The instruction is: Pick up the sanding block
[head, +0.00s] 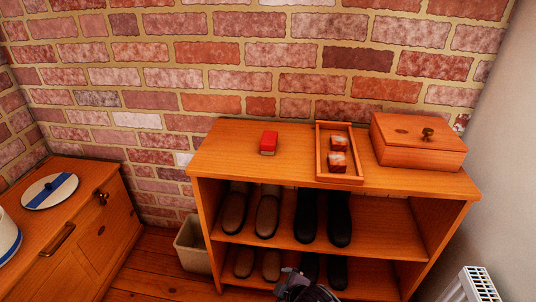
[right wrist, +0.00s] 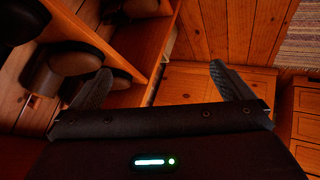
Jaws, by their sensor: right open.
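A small red block (head: 268,143), which looks like the sanding block, lies on the wooden shelf unit's top, left of the shallow tray. The open tray (head: 319,153) holds two small reddish-brown pieces (head: 337,162) with pale marks; I cannot tell what they are. My right gripper (right wrist: 158,88) is open with nothing between its fingers. In the head view a dark part of my right arm shows at the bottom edge, in front of the lower shelf and well below the red block. The red block is not in the right wrist view. My left gripper is in neither view.
A lidded wooden box (head: 418,142) stands on the right of the shelf unit (head: 225,165). Shoes (head: 266,213) fill the shelves below. A pale bin (head: 190,245) stands left of it, a white radiator (head: 478,285) at right. The top around the red block is clear.

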